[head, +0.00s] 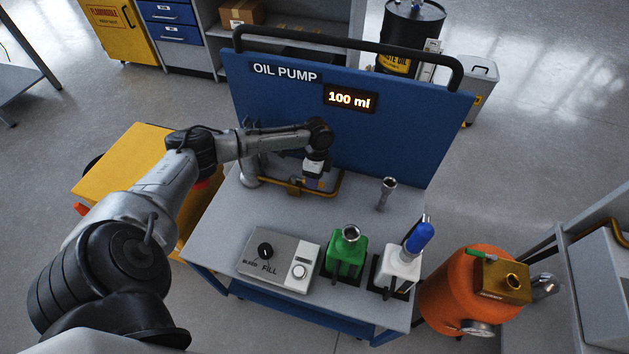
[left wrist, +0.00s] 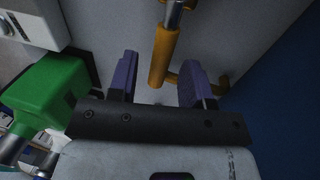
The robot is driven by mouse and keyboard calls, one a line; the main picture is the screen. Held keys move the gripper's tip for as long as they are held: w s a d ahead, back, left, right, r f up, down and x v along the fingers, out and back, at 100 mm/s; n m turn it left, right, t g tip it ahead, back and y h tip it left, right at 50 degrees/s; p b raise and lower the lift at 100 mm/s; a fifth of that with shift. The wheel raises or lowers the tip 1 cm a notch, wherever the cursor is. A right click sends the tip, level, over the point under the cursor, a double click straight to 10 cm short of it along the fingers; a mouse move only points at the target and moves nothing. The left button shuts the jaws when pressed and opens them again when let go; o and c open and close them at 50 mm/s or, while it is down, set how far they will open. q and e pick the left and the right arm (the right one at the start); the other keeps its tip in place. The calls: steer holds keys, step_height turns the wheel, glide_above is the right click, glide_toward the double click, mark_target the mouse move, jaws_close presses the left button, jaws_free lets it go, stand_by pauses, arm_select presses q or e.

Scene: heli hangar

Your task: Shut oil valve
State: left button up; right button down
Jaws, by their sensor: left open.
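My left gripper (head: 315,175) is over the back of the oil pump cart, in front of the blue panel. In the left wrist view its two purple fingers (left wrist: 157,72) are apart. An orange-yellow bar with a metal end (left wrist: 164,52) shows between and beyond the fingers; I cannot tell whether they touch it. In the head view an orange-yellow pipe (head: 294,190) curves around below the gripper, partly hidden by it. No part is labelled as the oil valve. A brass block (head: 514,283) with a green lever (head: 482,255) sits on the orange tank (head: 450,295) at right.
The cart top bears a BLEED/FILL control box (head: 270,268), a green container (head: 345,255), a white one with a blue top (head: 402,262), and an upright metal nozzle (head: 386,194). The panel (head: 410,130) reads 100 ml. A yellow cart (head: 130,175) stands at left.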

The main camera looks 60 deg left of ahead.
arm_select(q)
steer(key=shift+f, duration=0.3)
jaws_close()
stand_by(0.4)
